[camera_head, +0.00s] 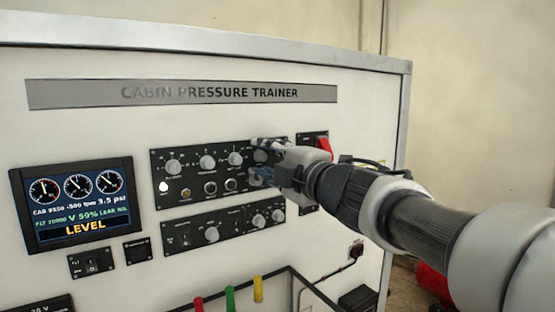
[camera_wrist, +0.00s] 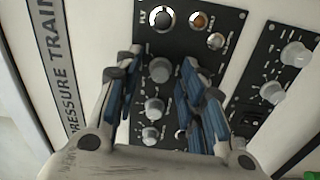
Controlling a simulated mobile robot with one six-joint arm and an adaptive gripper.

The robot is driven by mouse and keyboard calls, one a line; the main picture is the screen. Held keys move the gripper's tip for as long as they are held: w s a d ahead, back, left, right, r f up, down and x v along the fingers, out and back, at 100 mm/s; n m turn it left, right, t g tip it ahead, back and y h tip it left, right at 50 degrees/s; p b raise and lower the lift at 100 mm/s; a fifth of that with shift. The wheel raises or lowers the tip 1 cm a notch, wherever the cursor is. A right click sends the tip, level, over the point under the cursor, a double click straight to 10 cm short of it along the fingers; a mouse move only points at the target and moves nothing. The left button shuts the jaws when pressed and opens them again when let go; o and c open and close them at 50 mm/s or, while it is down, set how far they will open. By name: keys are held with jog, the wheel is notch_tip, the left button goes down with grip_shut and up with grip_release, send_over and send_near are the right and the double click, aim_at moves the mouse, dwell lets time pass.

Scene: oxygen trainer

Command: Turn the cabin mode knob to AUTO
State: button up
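The upper black panel (camera_head: 180,180) carries a row of grey round knobs; its small labels are not readable, so I cannot tell the cabin mode knob or AUTO by text. My gripper (camera_head: 257,160) is at the right end of this row, partly covering the rightmost knob (camera_head: 260,155). In the wrist view my gripper (camera_wrist: 162,62) is open, blue-padded fingers pointing at the panel. A grey knob (camera_wrist: 160,70) shows between the fingertips, with a gap visible on both sides. More knobs (camera_wrist: 154,108) lie below it in that view. The knob's pointer direction is not clear.
A lower panel (camera_head: 230,232) with knobs sits below. A red part (camera_head: 325,147) is on a small panel right of my gripper. The display (camera_head: 75,205) at left reads LEVEL. Red, green and yellow handles (camera_head: 230,297) stand up at the bottom.

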jog(key=shift+d, duration=0.1)
jog(key=v, duration=1.2)
jog(key=shift+w, duration=0.1)
jog(key=s+d+f+m+h, duration=0.4)
jog(key=d+f+m+h, duration=0.7)
jog(key=d+m, duration=0.5)
jog(key=s+a+f+m+g+y, duration=0.1)
jog(key=s+a+f+m+g, duration=0.3)
jog(key=s+f, duration=0.55)
jog(key=s+a+f+m+g, duration=0.2)
jog(key=s+f+m+g, duration=0.3)
jog(key=s+f, duration=0.45)
notch_tip(320, 180, down, 10)
jog(key=s+n+g+b, duration=0.1)
jog(key=b, duration=0.7)
jog(key=shift+s+f+g+b, duration=0.15)
jog(key=shift+f+g+b, duration=0.1)
jog(key=shift+g+b, duration=0.05)
